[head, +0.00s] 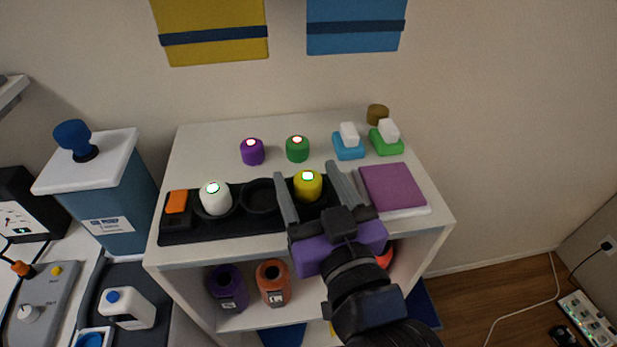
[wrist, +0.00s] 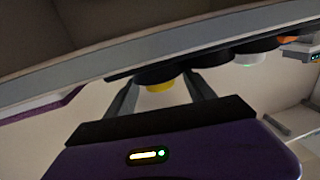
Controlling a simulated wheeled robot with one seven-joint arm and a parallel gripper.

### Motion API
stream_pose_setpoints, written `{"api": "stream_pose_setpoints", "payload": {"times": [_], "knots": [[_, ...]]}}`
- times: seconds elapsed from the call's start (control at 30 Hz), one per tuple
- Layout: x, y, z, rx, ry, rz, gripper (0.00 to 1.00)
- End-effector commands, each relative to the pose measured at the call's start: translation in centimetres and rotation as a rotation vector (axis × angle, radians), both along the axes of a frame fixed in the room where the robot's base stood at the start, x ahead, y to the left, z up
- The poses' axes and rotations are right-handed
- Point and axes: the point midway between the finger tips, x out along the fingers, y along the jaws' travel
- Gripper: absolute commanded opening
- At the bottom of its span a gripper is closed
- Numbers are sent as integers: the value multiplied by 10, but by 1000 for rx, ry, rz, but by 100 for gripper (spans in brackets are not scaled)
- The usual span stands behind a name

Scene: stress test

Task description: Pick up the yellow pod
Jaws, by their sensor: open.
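The yellow pod (head: 307,186) is a short round capsule with a pale lit top. It stands in the right-hand part of a black tray (head: 180,234) on the white cabinet top. My gripper (head: 307,182) is open, and in the head view its two grey fingers show on either side of the pod. In the wrist view the pod's yellow side (wrist: 159,87) shows between the fingers (wrist: 161,92), below a dark ring. I cannot tell whether either finger touches the pod.
A white pod (head: 214,199) and an empty round holder (head: 262,197) lie left in the tray. Purple (head: 252,152) and green (head: 297,149) pods stand behind. A purple book (head: 391,187) lies close to the right finger. Bottles stand on the shelf below.

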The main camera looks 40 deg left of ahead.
Motion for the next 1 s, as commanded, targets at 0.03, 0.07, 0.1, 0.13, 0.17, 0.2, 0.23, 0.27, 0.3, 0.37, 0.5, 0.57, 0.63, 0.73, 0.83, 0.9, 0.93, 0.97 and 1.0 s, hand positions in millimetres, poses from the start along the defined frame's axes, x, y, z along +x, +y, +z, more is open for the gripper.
{"api": "stream_pose_setpoints", "payload": {"times": [0.03, 0.07, 0.1, 0.13, 0.17, 0.2, 0.23, 0.27, 0.3, 0.37, 0.5, 0.57, 0.63, 0.73, 0.83, 0.9, 0.93, 0.97, 1.0], "knots": [[2, 3, 1, 1, -1, 0, 63], [2, 4, 1, 0, -1, 0, 63], [3, 5, 1, 1, -2, -1, 63], [3, 5, 0, 1, -2, -1, 63], [3, 5, 0, 1, -2, -1, 63], [3, 5, 0, 1, -2, -1, 63], [3, 4, 0, 1, -2, -1, 63], [3, 4, 0, 1, -2, -1, 63], [3, 4, 0, 1, -2, -1, 61], [3, 4, 0, 0, -1, -1, 49], [3, 4, 0, 0, -1, -1, 21], [3, 4, 0, 0, -1, -1, 10], [3, 4, 0, 0, -1, -1, 0], [3, 4, 0, 0, -1, -1, 0], [3, 4, 0, 1, -2, -1, 0], [3, 4, 1, 1, -2, -1, 0], [3, 4, 2, 1, -2, -1, 0], [3, 4, 4, 1, -2, 0, 0], [3, 4, 6, 1, -2, 0, 0]]}}
